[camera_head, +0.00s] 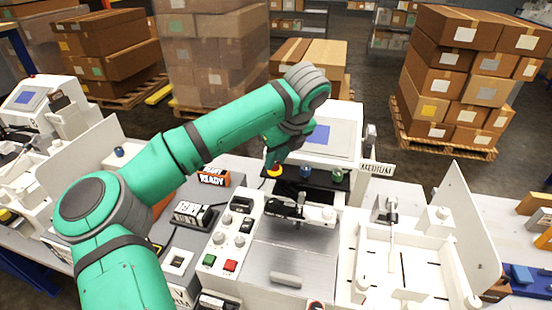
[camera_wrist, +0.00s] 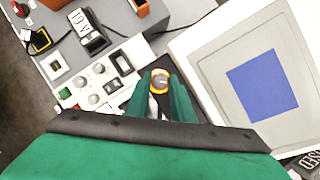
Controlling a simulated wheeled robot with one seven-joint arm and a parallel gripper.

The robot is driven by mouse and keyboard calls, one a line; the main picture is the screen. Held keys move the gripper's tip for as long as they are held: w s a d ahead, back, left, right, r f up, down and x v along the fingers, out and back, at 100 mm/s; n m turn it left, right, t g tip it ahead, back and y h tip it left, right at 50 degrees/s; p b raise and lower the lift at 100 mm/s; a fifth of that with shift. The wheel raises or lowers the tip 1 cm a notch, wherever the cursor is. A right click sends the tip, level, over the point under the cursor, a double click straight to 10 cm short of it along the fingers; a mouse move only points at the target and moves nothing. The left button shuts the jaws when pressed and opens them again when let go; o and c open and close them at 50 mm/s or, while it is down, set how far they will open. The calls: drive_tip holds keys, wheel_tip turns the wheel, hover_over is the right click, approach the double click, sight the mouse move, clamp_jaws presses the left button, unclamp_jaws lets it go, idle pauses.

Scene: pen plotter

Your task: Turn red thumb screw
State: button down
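A small round knob with orange and yellow colouring (camera_head: 274,171) sits at the left end of a black rail on the plotter. It is the closest to a red thumb screw that I can make out. A blue knob (camera_head: 306,171) and a green knob (camera_head: 337,174) stand to its right. My gripper (camera_head: 277,158) points down at the orange-yellow knob. In the wrist view the knob (camera_wrist: 159,81) shows between the tips of my two green fingers (camera_wrist: 161,92). Whether the fingers touch it is hidden.
The black rail (camera_head: 322,183) lies in front of a white housing with a blue screen (camera_head: 318,136). A control panel with dials and green and red buttons (camera_head: 230,265) is at front left. A white tray unit (camera_head: 400,270) with an upright panel is at right.

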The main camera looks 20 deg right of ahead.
drive_tip(key=shift+a+m, duration=0.1)
drive_tip(key=shift+m, duration=0.3)
drive_tip(key=m, duration=0.1)
drive_tip(key=m+h, duration=0.1)
drive_tip(key=shift+a+m, duration=0.2)
drive_tip(key=shift+m, duration=0.2)
drive_tip(key=m+h, duration=0.1)
drive_tip(key=m, duration=0.1)
drive_tip(key=shift+m, duration=0.4)
drive_tip(key=m+h, duration=0.1)
drive_tip(key=m, duration=0.1)
drive_tip(key=m+g+h, duration=0.1)
drive_tip(key=m, duration=0.2)
drive_tip(key=shift+a, duration=0.1)
drive_tip(key=m+g, duration=0.1)
drive_tip(key=m, duration=0.2)
drive_tip(key=m+g+h, duration=0.1)
drive_tip(key=m, duration=0.1)
drive_tip(key=shift+w+a+m, duration=0.1)
drive_tip(key=shift+w+m, duration=0.1)
drive_tip(key=shift+m, duration=0.2)
drive_tip(key=m+g, duration=0.1)
drive_tip(key=m, duration=0.1)
drive_tip(key=m+g, duration=0.1)
drive_tip(key=m, duration=0.2)
drive_tip(key=shift+w+m+h, duration=0.15)
drive_tip(key=shift+m+h, duration=0.15)
drive_tip(key=c, duration=1.5)
unclamp_jaws()
drive_tip(key=shift+c, duration=0.2)
